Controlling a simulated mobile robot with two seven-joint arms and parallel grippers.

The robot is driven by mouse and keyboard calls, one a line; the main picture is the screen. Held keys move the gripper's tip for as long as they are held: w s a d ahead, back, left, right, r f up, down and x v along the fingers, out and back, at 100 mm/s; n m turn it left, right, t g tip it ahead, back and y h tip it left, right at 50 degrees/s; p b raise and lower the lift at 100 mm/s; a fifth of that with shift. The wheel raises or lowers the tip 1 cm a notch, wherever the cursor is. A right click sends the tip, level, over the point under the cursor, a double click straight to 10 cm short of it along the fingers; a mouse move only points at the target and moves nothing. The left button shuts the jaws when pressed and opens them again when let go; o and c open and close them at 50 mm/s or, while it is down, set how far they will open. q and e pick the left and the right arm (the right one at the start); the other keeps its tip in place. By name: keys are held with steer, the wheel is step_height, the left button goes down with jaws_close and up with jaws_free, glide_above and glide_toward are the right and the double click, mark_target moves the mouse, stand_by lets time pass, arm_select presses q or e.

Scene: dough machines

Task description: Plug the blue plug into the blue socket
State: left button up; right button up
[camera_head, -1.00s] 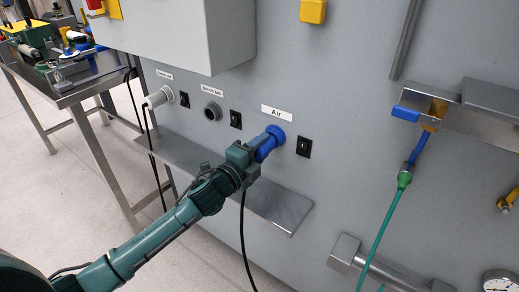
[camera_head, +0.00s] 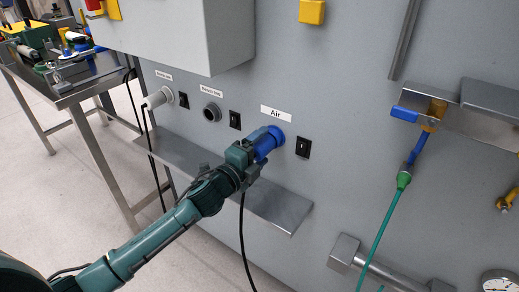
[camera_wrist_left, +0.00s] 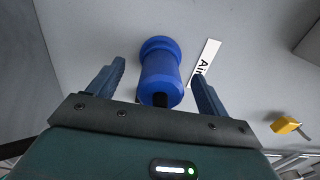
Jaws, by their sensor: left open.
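The blue plug (camera_wrist_left: 160,80) points into the blue socket (camera_head: 275,134) under the "Air" label on the grey wall. In the left wrist view the plug and the blue flange (camera_wrist_left: 160,46) line up with no visible gap. My left gripper (camera_wrist_left: 161,75) is open, with one finger on each side of the plug and visible space beside it. In the head view the left gripper (camera_head: 257,148) is at the socket and partly covers the plug. A black cable (camera_head: 242,235) hangs below it. My right gripper is not in view.
A grey plug (camera_head: 158,97) and an empty dark socket (camera_head: 212,112) are to the left. Black switches (camera_head: 304,147) sit beside the sockets. A metal shelf (camera_head: 285,212) runs below. A green hose (camera_head: 385,225) hangs at the right. A grey box (camera_head: 185,35) juts out above.

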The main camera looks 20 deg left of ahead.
arm_select(q)
steer(key=shift+s, duration=0.1)
stand_by(0.3)
steer(key=shift+p+v, duration=0.65)
steer(key=shift+v, duration=1.55)
steer(key=v, duration=1.3)
steer(key=shift+s, duration=0.15)
stand_by(0.4)
